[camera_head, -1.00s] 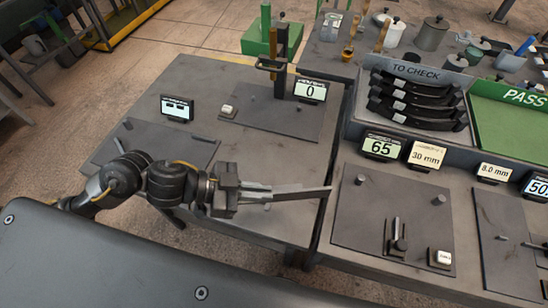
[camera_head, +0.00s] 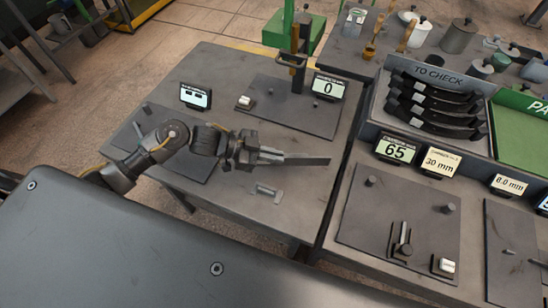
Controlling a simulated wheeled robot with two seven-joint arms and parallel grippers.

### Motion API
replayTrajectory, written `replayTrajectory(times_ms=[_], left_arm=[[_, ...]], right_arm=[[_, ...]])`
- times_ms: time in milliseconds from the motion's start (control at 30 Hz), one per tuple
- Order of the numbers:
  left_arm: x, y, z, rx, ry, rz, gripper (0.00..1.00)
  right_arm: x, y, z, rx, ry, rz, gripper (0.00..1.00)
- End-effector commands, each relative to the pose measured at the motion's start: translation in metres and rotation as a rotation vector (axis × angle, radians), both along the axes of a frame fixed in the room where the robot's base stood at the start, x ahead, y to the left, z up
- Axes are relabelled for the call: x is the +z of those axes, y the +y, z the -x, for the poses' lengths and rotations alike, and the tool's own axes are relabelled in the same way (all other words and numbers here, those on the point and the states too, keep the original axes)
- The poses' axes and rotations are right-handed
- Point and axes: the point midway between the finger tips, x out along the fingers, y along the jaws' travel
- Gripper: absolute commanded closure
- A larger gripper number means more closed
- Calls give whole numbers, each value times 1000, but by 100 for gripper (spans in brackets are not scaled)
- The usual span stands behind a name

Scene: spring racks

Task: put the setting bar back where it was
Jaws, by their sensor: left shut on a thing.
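My left gripper (camera_head: 267,156) reaches in from the left and is shut on a long, thin grey bar (camera_head: 308,161), which I take to be the setting bar. The bar points right, roughly level in the picture, over the left bench (camera_head: 300,205). I cannot tell how far above the bench top it is. A small light-grey metal piece (camera_head: 266,192) lies on the bench just in front of the gripper, apart from the bar in the picture. My right gripper is not in view.
A plate with a post (camera_head: 297,62) and a display reading 0 (camera_head: 328,86) stand behind the bar. To the right are a display reading 65 (camera_head: 395,150), a plate with pegs (camera_head: 360,215) and a "TO CHECK" rack (camera_head: 440,76) of dark curved springs. The bench front is mostly clear.

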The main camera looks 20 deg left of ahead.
Motion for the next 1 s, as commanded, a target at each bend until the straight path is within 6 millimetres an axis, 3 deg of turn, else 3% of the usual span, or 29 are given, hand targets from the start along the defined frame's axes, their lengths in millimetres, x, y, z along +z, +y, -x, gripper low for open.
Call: replayTrajectory(times_ms=[400,700,1000], left_arm=[[-14,4,-14,0,-4,4,100],[-44,4,-15,1,-3,3,100],[-47,4,-15,0,-5,4,100]], right_arm=[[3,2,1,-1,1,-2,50],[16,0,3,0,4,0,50],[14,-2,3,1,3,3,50]])
